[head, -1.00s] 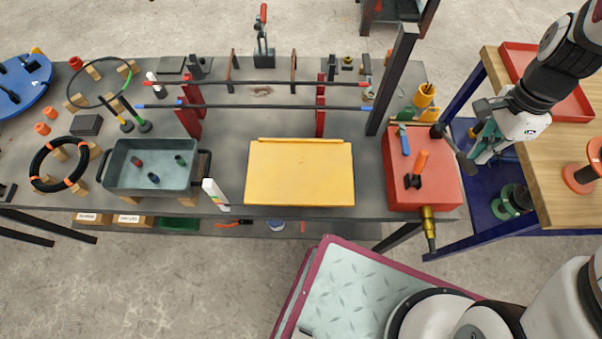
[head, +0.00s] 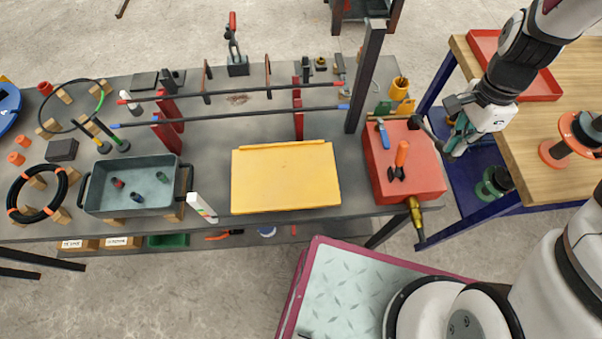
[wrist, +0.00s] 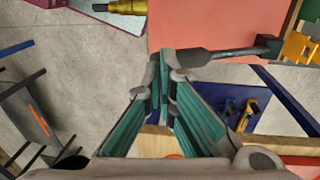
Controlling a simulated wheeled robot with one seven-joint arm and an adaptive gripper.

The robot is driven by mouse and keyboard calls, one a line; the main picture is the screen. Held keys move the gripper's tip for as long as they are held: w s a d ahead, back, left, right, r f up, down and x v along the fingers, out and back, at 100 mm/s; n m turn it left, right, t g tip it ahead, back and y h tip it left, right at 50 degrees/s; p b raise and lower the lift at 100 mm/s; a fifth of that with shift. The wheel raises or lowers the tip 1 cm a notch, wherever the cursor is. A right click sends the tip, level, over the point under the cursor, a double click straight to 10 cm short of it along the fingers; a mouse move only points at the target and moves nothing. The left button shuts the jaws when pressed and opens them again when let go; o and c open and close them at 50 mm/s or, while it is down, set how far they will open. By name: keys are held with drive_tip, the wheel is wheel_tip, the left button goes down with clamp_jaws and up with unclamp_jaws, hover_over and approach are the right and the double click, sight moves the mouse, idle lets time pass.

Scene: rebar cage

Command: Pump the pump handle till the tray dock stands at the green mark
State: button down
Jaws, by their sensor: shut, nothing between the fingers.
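The pump is a red box (head: 405,175) at the right end of the grey bench. Its dark pump handle (head: 427,132) sticks out to the right from the box's far right corner. My gripper (head: 452,152) is at the handle's free end. In the wrist view the handle (wrist: 225,53) reaches in from the right, and its flat end lies at my shut fingertips (wrist: 165,75), with nothing held between them. Contact is hard to tell. Which part is the tray dock is unclear.
A blue-framed table (head: 530,150) with a wooden top stands close to the right of my gripper. An orange-handled lever (head: 401,155) and a blue-handled tool (head: 383,133) are on the red box. A brass fitting (head: 416,218) juts from its front.

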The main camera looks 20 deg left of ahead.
drive_tip(key=shift+f, duration=0.1)
drive_tip(key=shift+s+d+f, duration=0.1)
drive_tip(key=shift+s+f, duration=0.2)
drive_tip(key=shift+f, duration=0.35)
drive_tip(key=shift+s+d+f, duration=0.15)
drive_tip(key=shift+s+f, duration=0.1)
drive_tip(key=shift+f, duration=0.25)
drive_tip(key=shift+s+f, duration=0.25)
drive_tip(key=shift+f, duration=0.4)
drive_tip(key=shift+s+d+f, duration=0.15)
drive_tip(key=shift+f, duration=0.55)
